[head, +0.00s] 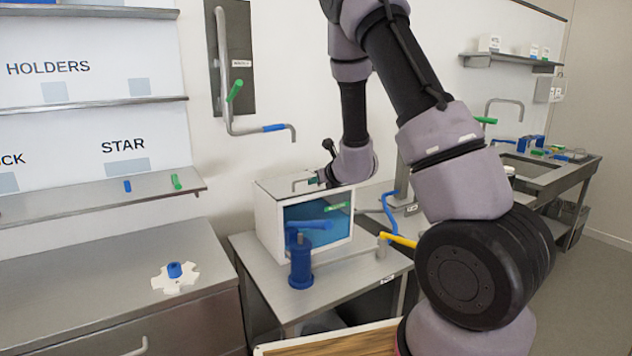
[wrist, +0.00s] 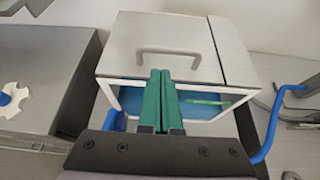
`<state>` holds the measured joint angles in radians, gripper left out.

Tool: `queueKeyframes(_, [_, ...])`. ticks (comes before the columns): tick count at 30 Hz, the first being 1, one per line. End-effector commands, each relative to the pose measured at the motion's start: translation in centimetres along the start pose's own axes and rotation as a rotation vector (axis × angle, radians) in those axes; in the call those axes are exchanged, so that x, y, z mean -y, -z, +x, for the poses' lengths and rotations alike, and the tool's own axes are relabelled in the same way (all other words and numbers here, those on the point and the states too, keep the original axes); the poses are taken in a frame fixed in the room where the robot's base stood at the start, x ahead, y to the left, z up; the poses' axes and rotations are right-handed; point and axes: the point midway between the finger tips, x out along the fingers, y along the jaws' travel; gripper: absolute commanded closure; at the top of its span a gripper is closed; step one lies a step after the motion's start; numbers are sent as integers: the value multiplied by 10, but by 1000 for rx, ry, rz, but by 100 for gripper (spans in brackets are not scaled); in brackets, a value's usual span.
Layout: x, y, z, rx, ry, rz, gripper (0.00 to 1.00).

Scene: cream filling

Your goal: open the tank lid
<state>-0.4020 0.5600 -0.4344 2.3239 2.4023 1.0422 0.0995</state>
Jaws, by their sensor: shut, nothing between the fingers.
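The tank (head: 270,215) is a white-framed box with a clear front and blue contents, standing on a metal table. Its lid (wrist: 125,35) is a flat grey panel on top, lying closed, with a grey bar handle (wrist: 168,52) near the front edge. My gripper (wrist: 160,75) has green fingers pressed together with nothing between them. In the wrist view the fingertips show just in front of the handle, pointing toward it; I cannot tell whether they touch it. In the head view my gripper (head: 314,181) is at the top of the tank, partly hidden by my wrist.
A blue cylinder with a crank-like arm (head: 300,265) stands in front of the tank. A yellow handle (head: 398,240) and blue pipe (wrist: 273,125) are to the right. A white star-shaped piece (head: 175,284) lies on the left counter. A wall pipe (head: 223,90) hangs above left.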

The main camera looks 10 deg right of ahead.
Motion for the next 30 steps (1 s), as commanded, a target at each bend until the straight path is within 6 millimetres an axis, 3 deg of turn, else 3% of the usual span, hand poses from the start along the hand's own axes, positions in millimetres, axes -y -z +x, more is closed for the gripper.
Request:
queueKeyframes(6, [-1, 1, 41, -1, -2, -3, 100])
queueKeyframes(12, [-1, 0, 62, -1, -2, -3, 100])
queueKeyframes(30, [1, -3, 66, 0, -17, 30, 100])
